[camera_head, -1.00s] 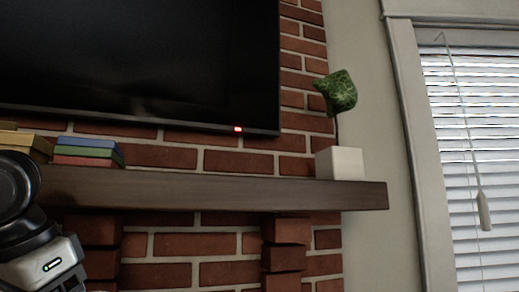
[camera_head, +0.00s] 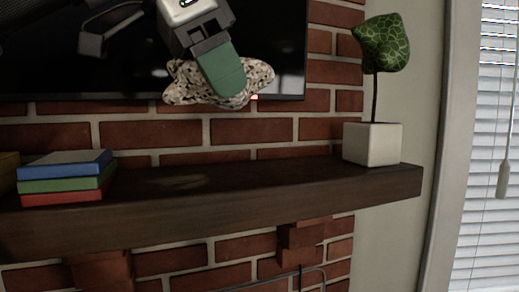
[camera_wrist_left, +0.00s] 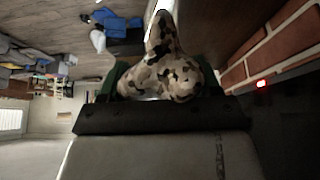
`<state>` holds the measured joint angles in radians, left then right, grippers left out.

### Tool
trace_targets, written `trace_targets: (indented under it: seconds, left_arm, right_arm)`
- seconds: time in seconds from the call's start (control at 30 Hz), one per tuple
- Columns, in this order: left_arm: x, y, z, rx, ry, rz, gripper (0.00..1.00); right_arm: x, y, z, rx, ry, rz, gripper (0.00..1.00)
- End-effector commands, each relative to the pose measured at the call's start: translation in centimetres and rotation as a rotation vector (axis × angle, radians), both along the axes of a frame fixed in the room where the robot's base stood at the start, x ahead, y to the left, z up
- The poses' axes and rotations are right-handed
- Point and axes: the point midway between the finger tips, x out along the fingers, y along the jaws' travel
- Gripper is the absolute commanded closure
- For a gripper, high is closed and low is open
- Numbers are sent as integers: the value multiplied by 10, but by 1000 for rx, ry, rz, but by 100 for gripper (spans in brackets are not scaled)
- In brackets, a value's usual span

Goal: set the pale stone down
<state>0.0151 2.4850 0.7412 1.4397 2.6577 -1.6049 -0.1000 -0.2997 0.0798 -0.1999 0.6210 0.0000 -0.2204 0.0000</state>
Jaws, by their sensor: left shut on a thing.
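The pale stone (camera_head: 262,77) is an irregular, speckled cream and dark lump. My left gripper (camera_head: 222,72) is shut on it, with a green finger across its front. The stone is held in the air in front of the television's lower edge, above the mantel shelf (camera_head: 230,207). A gap shows between stone and shelf in the head view. In the left wrist view, the stone (camera_wrist_left: 165,70) sits between the two green fingers (camera_wrist_left: 160,85). My right gripper is not in view.
A stack of red, green and blue books (camera_head: 65,178) lies on the left of the shelf. A white pot (camera_head: 372,144) with a leafy green plant (camera_head: 383,42) stands at the right end. The shelf between them is clear. The television (camera_head: 270,50) hangs behind.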

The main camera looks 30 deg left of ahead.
Motion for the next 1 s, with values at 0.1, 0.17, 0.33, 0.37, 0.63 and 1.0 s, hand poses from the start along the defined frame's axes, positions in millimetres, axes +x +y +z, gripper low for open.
trace_targets:
  seconds: [0.1,0.17,0.33,0.37,0.63,1.0]
  left_arm:
    - [2,3,0,-2,-3,-2,78]
    - [4,10,-4,-4,-3,-1,78]
    - [17,42,-24,-6,-2,0,78]
    - [19,48,-28,-6,-2,0,78]
    - [39,95,-59,-4,-3,0,78]
    - [44,108,-90,-1,-3,-3,78]
  right_arm:
    - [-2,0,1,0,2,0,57]
    - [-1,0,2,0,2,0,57]
    - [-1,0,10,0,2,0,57]
    - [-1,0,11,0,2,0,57]
    - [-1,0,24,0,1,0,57]
    - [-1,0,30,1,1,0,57]
